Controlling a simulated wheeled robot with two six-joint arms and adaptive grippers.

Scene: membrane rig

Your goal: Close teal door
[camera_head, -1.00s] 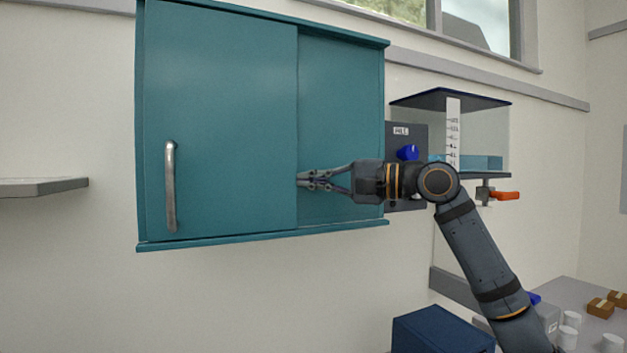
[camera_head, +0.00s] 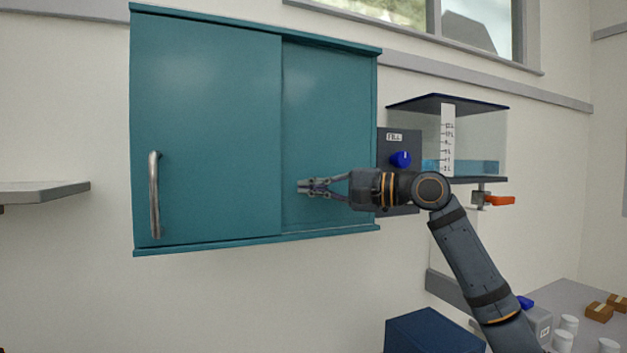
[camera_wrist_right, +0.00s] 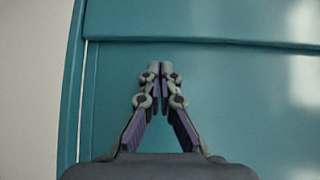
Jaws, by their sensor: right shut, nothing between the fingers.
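The teal door (camera_head: 205,120) is the front sliding panel of a teal wall cabinet. Its metal handle (camera_head: 154,195) is near its left side. The door sits against the cabinet's left side, and its right edge is left of my right gripper. A teal panel (camera_head: 330,120) lies behind it on the right. My right gripper (camera_head: 300,187) is shut and empty in front of that panel, fingertips pointing left. In the right wrist view the shut fingertips (camera_wrist_right: 160,66) are a small gap from the edge of the door (camera_wrist_right: 200,22). My left gripper is not in view.
Right of the cabinet are a dark panel with a blue knob (camera_head: 400,159) and a clear tank (camera_head: 480,135) with an orange-handled valve (camera_head: 499,200). A grey shelf (camera_head: 45,190) is at left. A blue box (camera_head: 435,332) is below.

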